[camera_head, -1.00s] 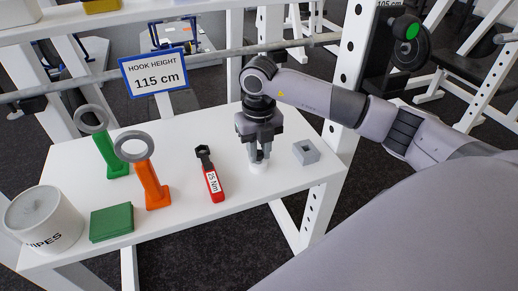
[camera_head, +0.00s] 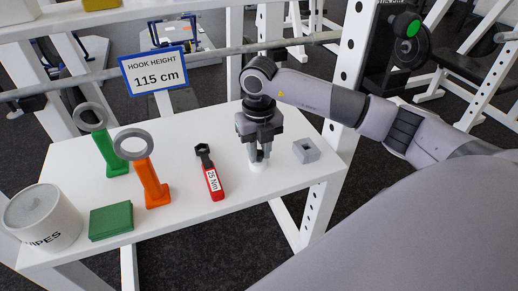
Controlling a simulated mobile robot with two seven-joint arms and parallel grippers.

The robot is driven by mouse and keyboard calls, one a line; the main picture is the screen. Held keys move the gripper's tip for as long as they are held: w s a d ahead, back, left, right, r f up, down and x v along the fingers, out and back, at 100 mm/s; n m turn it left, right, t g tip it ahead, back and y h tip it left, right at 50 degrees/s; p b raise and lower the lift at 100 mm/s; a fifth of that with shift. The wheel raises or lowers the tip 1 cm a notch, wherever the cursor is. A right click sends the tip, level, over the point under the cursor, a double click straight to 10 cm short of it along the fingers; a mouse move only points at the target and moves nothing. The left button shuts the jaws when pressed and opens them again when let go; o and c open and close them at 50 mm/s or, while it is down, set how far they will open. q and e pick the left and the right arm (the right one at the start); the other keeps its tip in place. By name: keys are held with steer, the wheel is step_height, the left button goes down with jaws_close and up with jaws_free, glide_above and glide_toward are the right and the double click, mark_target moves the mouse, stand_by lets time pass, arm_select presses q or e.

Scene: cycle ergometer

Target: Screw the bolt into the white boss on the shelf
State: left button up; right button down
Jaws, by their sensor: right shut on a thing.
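My right gripper (camera_head: 259,157) points straight down over the white boss (camera_head: 258,168) on the white shelf (camera_head: 180,232). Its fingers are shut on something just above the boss. The bolt is mostly hidden between the fingers, so I cannot tell how deep it sits in the boss. My left gripper is not in view.
A red torque wrench (camera_head: 211,176) lies left of the gripper, and a grey square block (camera_head: 305,151) stands to its right. Orange (camera_head: 152,184) and green (camera_head: 112,155) ring-topped holders, a green cloth (camera_head: 111,221) and a wipes tub (camera_head: 42,218) are further left. A bar (camera_head: 215,52) runs behind.

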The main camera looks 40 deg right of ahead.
steer(key=c, duration=0.9)
jaws_free()
steer(key=shift+o, duration=0.2)
step_height(320, 180, up, 6)
steer(key=p, duration=0.4)
steer(key=shift+p, duration=0.3)
step_height(320, 180, up, 7)
steer(key=b, duration=0.1)
